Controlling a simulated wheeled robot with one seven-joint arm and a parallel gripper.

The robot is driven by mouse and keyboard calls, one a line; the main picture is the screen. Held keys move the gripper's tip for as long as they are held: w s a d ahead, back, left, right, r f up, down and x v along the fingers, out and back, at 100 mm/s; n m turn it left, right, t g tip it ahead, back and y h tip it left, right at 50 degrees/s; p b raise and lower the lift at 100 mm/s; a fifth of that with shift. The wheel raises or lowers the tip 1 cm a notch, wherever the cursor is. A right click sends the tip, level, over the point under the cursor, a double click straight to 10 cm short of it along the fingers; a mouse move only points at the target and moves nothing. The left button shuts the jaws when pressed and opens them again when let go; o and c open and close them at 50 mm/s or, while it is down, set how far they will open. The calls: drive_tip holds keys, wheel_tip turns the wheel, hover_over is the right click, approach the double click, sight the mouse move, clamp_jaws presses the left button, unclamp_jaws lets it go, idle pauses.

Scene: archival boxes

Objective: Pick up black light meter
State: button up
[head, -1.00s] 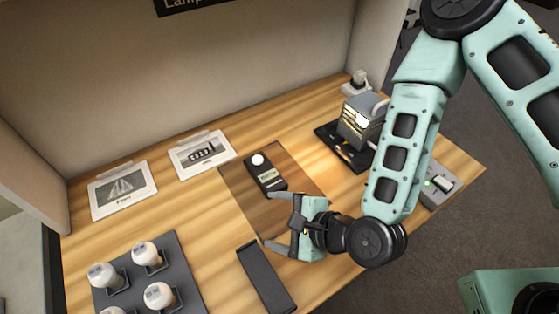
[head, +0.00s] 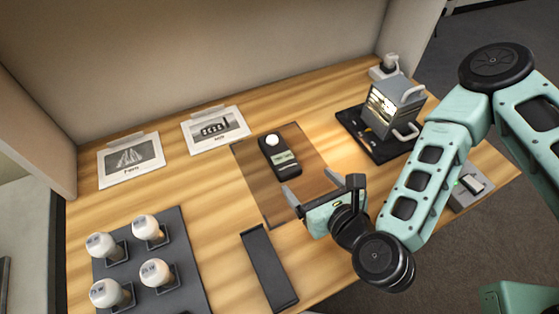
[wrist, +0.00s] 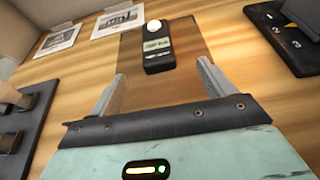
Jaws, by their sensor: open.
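The black light meter (head: 281,163), with a white dome at one end and a small lit display, lies flat on a brown mat (head: 258,188) on the wooden table. It also shows in the wrist view (wrist: 157,55), beyond my fingers and roughly between their lines. My gripper (head: 322,183) is open and empty, its two fingers apart, over the near right part of the mat. In the wrist view the fingers (wrist: 160,88) point toward the meter and do not touch it.
A black tray (head: 268,270) lies in front of the mat. A grey rack (head: 185,233) holds several white bulbs at left. A lamp box (head: 394,105) stands on a black board at right, near a small grey switch box (head: 469,186). Two picture cards (head: 130,160) lie at the back.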

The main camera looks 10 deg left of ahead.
sight(283, 159)
drive_tip(key=shift+w+a+f+b, duration=0.25)
drive_tip(key=shift+w+f+b, duration=0.1)
drive_tip(key=shift+f+b, duration=0.15)
drive_tip(key=x, duration=0.2)
drive_tip(key=p+x, duration=0.1)
drive_tip(key=x, duration=0.3)
drive_tip(key=shift+w+a+r, duration=0.2)
drive_tip(key=shift+w+a, duration=0.1)
drive_tip(key=shift+a+p+x, duration=0.2)
drive_tip(key=shift+p+x, duration=0.75)
drive_tip(key=shift+x, duration=2)
drive_tip(key=shift+s, duration=0.2)
drive_tip(key=shift+c, duration=0.3)
drive_tip(key=c, duration=1.2)
